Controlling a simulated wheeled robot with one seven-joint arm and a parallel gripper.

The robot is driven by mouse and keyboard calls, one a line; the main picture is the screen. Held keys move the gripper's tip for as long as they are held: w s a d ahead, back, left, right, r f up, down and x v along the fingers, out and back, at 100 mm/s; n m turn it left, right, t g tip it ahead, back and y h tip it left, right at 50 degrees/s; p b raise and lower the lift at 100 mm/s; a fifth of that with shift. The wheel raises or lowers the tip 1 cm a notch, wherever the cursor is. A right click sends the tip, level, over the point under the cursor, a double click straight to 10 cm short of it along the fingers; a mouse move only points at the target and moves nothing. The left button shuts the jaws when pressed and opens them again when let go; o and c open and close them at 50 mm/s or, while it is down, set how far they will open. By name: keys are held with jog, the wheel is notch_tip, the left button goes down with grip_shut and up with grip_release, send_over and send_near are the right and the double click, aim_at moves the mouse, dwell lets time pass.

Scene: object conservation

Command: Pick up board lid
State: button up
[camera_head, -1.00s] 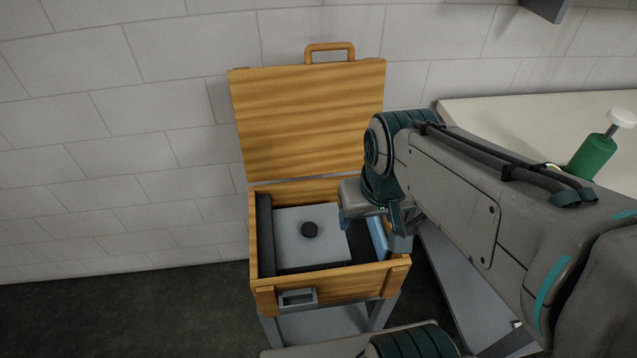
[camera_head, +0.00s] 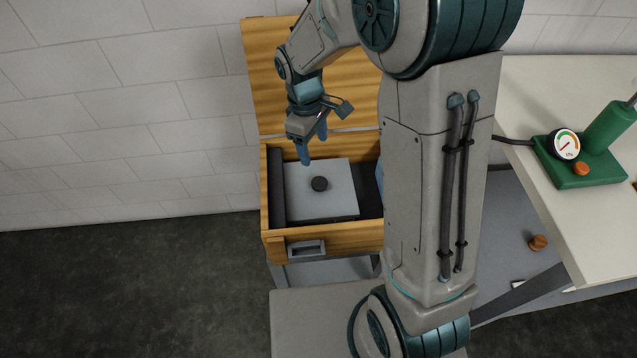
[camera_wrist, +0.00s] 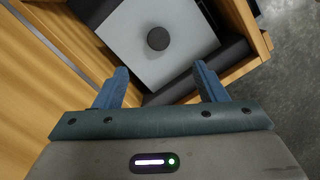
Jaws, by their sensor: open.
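The board lid is a light grey square panel (camera_head: 338,203) with a round dark knob (camera_head: 319,184) on top. It lies inside an open wooden case (camera_head: 315,240). In the wrist view the lid (camera_wrist: 185,55) and its knob (camera_wrist: 158,38) show ahead of the fingers. My gripper (camera_head: 313,155) is above the far part of the lid, a little behind the knob, with blue fingers pointing down. In the wrist view my gripper (camera_wrist: 160,85) is open, its two fingers wide apart with nothing between them. My arm hides the right part of the case.
The case's raised wooden cover (camera_head: 265,75) stands behind my gripper. A dark foam strip (camera_head: 277,187) lines the left inside. A pale bench (camera_head: 600,225) at the right carries a green device with a gauge (camera_head: 565,145). The left floor is clear.

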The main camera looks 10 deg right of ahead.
send_over(319, 182)
jog(key=f, duration=0.8)
jog(key=shift+a+f, duration=0.2)
jog(key=shift+f, duration=0.05)
jog(key=shift+d+f+p, duration=0.2)
jog(key=shift+f+p, duration=0.5)
jog(key=shift+f, duration=1.85)
jog(key=c, duration=1.1)
